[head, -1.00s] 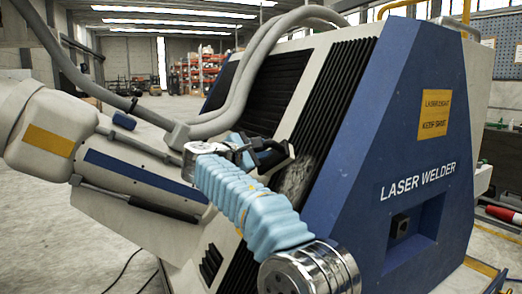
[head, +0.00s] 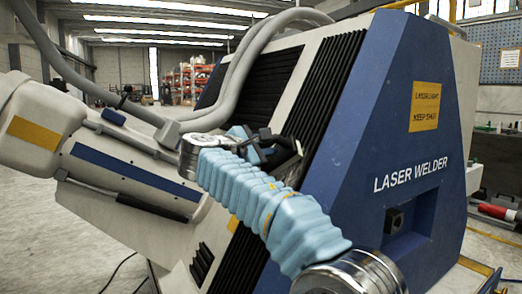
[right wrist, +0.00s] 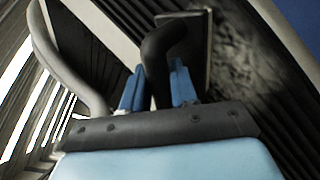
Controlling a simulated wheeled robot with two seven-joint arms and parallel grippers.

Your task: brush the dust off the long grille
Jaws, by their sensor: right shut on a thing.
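The long grille (head: 325,80) is a band of black slats slanting down the machine's sloped cream face. In the right wrist view, a pale grey dust patch (right wrist: 238,55) lies on its slats; the head view does not show it clearly. My right gripper (head: 268,152), on a light blue sleeved arm, is in front of the grille. In the right wrist view its blue fingers (right wrist: 157,88) are shut on the curved black handle of a brush (right wrist: 160,58). The brush's flat dark head is beside the dust; contact is unclear. My left gripper is out of view.
The blue side of the laser welder (head: 425,140) stands right of the grille. A second dark grille (head: 272,85) lies to its left. A thick grey hose (head: 225,75) and a white jointed arm (head: 120,165) are at the left, close to my gripper.

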